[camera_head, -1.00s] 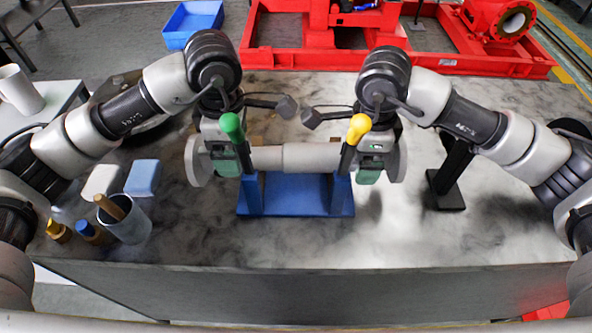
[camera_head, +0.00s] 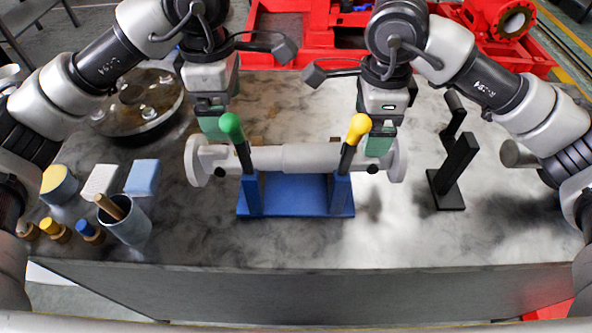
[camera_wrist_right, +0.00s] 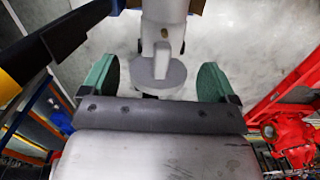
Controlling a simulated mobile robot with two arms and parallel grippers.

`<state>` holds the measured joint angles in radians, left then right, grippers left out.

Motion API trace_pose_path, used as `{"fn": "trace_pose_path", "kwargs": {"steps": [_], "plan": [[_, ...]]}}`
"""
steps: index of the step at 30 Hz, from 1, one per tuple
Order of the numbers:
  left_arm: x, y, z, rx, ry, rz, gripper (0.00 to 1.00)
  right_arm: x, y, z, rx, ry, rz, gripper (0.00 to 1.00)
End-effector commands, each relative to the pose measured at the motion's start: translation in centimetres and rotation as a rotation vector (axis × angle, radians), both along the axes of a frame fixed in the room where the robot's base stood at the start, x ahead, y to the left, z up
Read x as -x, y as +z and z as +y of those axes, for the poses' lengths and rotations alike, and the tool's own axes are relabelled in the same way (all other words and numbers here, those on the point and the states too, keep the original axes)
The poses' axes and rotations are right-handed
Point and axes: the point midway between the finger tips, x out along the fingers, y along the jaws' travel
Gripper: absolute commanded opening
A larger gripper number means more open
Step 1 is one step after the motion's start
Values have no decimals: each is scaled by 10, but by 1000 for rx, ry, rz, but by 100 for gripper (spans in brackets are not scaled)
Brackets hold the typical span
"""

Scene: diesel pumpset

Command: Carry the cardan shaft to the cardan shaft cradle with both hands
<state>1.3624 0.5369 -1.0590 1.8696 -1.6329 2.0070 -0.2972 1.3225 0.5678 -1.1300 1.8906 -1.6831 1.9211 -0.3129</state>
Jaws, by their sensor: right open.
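The cardan shaft (camera_head: 310,157), grey with a round flange at each end, lies level across the blue cradle (camera_head: 295,192) in the middle of the table. Green-tipped and yellow-tipped levers rise in front of it. My left gripper (camera_head: 214,128) is above the shaft's left part, apart from it; its jaw gap is hidden side-on. My right gripper (camera_head: 379,145) is above and behind the shaft's right end. In the right wrist view its green fingers (camera_wrist_right: 156,84) are wide apart, with the shaft (camera_wrist_right: 163,25) and a flange in view beyond them, not gripped.
A black stand (camera_head: 452,175) is right of the cradle. A grey cup (camera_head: 128,222), blue block (camera_head: 142,177) and small capped items are at left. A round dark plate (camera_head: 135,105) is behind them. Red machinery (camera_head: 290,75) is beyond the table. The front table strip is clear.

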Motion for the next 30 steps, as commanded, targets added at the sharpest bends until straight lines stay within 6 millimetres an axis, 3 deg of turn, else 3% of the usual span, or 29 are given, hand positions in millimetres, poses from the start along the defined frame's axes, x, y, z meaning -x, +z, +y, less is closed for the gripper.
{"fn": "trace_pose_path", "kwargs": {"steps": [3,9,26,30], "plan": [[0,0,0,0,0,0,89,0,22,0,0,1,-2,89],[0,0,0,0,0,0,89,0,41,0,0,1,0,89],[0,0,0,0,0,0,89,0,43,0,1,1,1,89],[0,13,0,0,0,-1,89,0,56,0,0,1,1,89]]}}
